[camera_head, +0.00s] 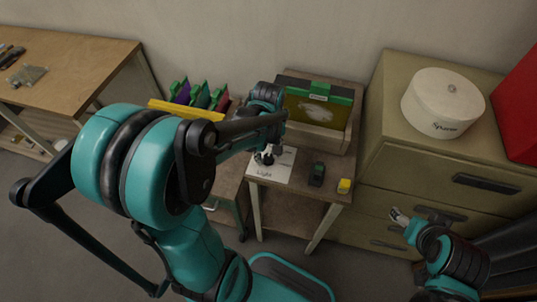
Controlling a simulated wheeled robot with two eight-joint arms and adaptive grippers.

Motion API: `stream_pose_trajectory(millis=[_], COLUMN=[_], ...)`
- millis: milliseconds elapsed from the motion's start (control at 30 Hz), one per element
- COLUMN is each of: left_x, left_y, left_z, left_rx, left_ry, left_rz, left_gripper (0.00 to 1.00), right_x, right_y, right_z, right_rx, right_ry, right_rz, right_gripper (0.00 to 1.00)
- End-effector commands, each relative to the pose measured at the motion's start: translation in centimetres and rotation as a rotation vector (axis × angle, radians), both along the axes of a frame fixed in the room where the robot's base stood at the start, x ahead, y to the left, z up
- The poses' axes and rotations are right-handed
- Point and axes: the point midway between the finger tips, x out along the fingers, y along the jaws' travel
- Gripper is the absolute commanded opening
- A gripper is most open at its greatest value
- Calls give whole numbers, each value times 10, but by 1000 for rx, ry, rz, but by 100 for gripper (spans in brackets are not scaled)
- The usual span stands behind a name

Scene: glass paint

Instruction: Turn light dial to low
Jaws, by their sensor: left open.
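The light dial's white panel (268,172), with the word "Light" on it, lies on top of a small brown table. My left gripper (267,157) is over the back part of this panel, with its dark fingers pointing down. It looks open. The dial is small and mostly hidden by the gripper, so I cannot tell its setting or whether the fingers touch it. My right gripper (398,216) is at the lower right, in front of the cabinet drawers, away from the panel. Its fingers are too small to read.
A dark green device (317,175) and a yellow item (344,186) stand right of the panel. Behind is a glass-fronted box with a green top edge (330,93). A cabinet (400,152) with a round white container (445,101) stands right. Coloured panels (201,96) stand behind my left arm.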

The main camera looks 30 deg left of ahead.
Motion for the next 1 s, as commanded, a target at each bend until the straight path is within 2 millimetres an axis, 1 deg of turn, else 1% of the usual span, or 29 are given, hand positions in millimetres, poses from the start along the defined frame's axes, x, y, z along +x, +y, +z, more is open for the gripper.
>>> stream_pose_trajectory(millis=[133, 167, 200, 267, 300, 333, 667, 867, 1000], left_x=[0, 0, 0, 0, 0, 0, 0, 0, 0], left_y=[0, 0, 0, 0, 0, 0, 0, 0, 0], left_z=[1, 1, 1, 1, 1, 1, 1, 1, 1], left_rx=[0, 0, 0, 0, 0, 0, 0, 0, 0], left_ry=[0, 0, 0, 0, 0, 0, 0, 0, 0], left_rz=[0, 0, 0, 0, 0, 0, -23, -112, -215], left_gripper=[48, 45, 34, 19, 8, 0, 0, 0, 0], right_x=[0, 0, 0, 0, 0, 0, 0, 0, 0], right_y=[0, 0, 0, 0, 0, 0, 0, 0, 0], right_z=[1, 1, 1, 1, 1, 1, 1, 3, 4], right_rx=[0, 0, 0, 0, 0, 0, 0, 0, 0], right_ry=[0, 0, 0, 0, 0, 0, 0, 0, 0], right_rz=[0, 0, 0, 0, 0, 0, 0, 0, 0], right_gripper=[67, 67, 67, 67, 67, 67, 67, 67, 67])
